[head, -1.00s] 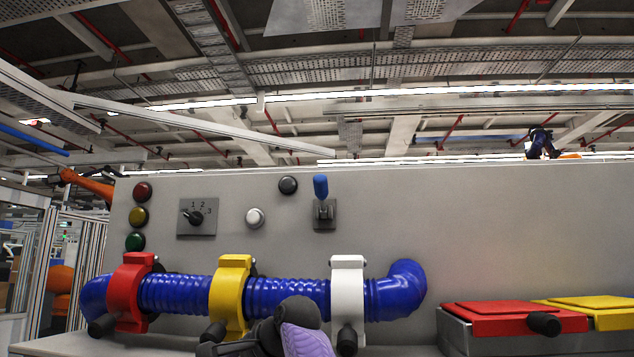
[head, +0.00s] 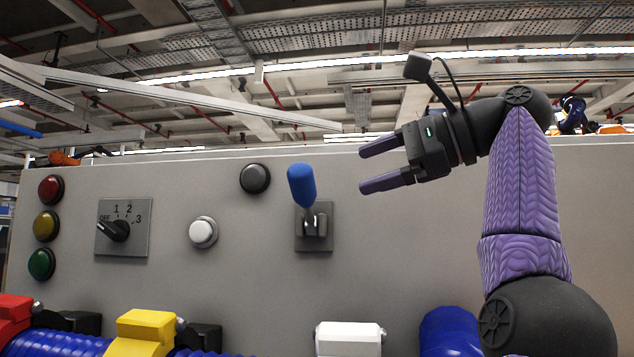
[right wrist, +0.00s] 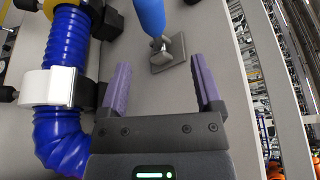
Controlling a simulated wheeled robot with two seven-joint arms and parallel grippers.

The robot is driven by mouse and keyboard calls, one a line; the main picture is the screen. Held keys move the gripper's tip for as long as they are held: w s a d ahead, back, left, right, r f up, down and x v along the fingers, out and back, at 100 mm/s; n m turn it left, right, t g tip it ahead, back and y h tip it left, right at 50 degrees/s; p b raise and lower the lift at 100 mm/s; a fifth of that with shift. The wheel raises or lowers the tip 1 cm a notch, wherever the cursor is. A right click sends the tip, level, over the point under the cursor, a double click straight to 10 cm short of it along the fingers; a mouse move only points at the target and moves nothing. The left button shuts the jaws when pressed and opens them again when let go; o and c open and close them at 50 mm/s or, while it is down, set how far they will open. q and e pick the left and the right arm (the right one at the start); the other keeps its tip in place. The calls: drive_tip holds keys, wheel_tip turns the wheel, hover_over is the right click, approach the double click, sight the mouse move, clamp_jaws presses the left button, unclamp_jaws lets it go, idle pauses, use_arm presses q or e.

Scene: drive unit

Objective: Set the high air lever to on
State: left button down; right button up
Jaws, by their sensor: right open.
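The lever has a blue handle (head: 301,185) that points up from its grey base plate (head: 314,228) on the grey panel. In the right wrist view the blue handle (right wrist: 151,15) shows ahead of the fingers, partly cut off by the top edge, with its base plate (right wrist: 170,55) below it. My right gripper (head: 374,166) is open and empty, to the right of the blue handle and a little above it, with its fingers pointing left toward it and a gap between. The open fingers (right wrist: 162,88) also show in the right wrist view. My left gripper is not in view.
Left of the lever are a black button (head: 255,178), a white button (head: 203,232), a rotary knob (head: 118,229) and red, yellow and green lamps. A blue hose (head: 448,332) with red, yellow and white clamps (head: 348,338) runs below. The panel's right part is clear.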

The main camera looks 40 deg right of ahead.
sight(301, 199)
drive_tip(key=w+a, duration=0.2)
drive_tip(key=a, duration=0.1)
drive_tip(key=w+a, duration=0.1)
drive_tip(key=w, duration=0.1)
drive_tip(key=shift+a+f, duration=0.3)
drive_tip(key=shift+f, duration=0.1)
drive_tip(key=x, duration=0.2)
drive_tip(key=d+x, duration=0.1)
drive_tip(key=x, duration=0.1)
drive_tip(key=shift+w+p, duration=0.25)
drive_tip(key=shift+p, duration=0.05)
drive_tip(key=shift+w+a+f, duration=0.1)
drive_tip(key=shift+w+f, duration=0.05)
drive_tip(key=shift+w, duration=0.15)
drive_tip(key=shift+a, duration=0.15)
drive_tip(key=shift+s+a, duration=0.15)
drive_tip(key=shift+s, duration=0.05)
drive_tip(key=shift+c, duration=0.4)
drive_tip(key=shift+d, duration=0.2)
drive_tip(key=c, duration=0.5)
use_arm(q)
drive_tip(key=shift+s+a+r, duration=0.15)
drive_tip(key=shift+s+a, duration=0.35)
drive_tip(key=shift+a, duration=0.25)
use_arm(e)
clamp_jaws()
